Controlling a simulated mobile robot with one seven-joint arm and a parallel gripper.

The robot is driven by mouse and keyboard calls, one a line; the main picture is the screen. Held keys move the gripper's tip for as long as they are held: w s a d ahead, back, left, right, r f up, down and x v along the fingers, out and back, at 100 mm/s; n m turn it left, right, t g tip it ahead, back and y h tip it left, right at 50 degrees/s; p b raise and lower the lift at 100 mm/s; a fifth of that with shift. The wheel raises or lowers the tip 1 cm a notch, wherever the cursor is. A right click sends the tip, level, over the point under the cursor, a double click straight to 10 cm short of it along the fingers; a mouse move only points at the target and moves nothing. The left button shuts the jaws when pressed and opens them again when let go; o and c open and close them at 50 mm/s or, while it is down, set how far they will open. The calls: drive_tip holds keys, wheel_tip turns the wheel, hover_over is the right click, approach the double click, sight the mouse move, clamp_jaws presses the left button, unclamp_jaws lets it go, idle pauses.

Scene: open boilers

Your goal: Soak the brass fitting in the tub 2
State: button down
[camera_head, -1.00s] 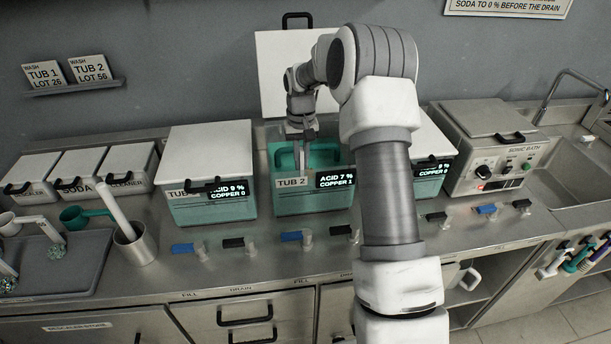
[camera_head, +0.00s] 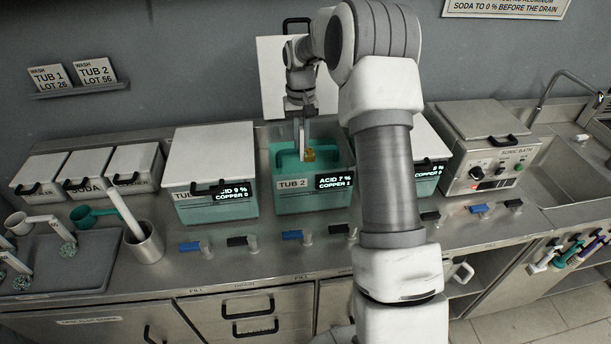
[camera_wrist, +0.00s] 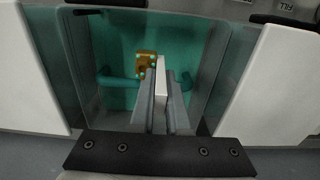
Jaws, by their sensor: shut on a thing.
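Tub 2 (camera_head: 292,200) is a clear tub of teal liquid with its white lid (camera_head: 272,85) raised upright behind it. Its display reads acid 7 %, copper 1. My gripper (camera_head: 303,150) points down into the open tub.
A closed tub (camera_head: 213,205) stands left of tub 2. Another closed tub (camera_head: 427,175), partly hidden by my arm, stands right. The sonic bath (camera_head: 490,165) is farther right, before the sink. Blue and black valves (camera_head: 292,235) line the counter front. A grey tray (camera_head: 60,262) lies left.

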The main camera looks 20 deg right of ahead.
sight(301, 128)
drive_tip(key=shift+r+p, duration=1.2)
drive_tip(key=shift+r, duration=0.9)
drive_tip(key=shift+s, duration=0.15)
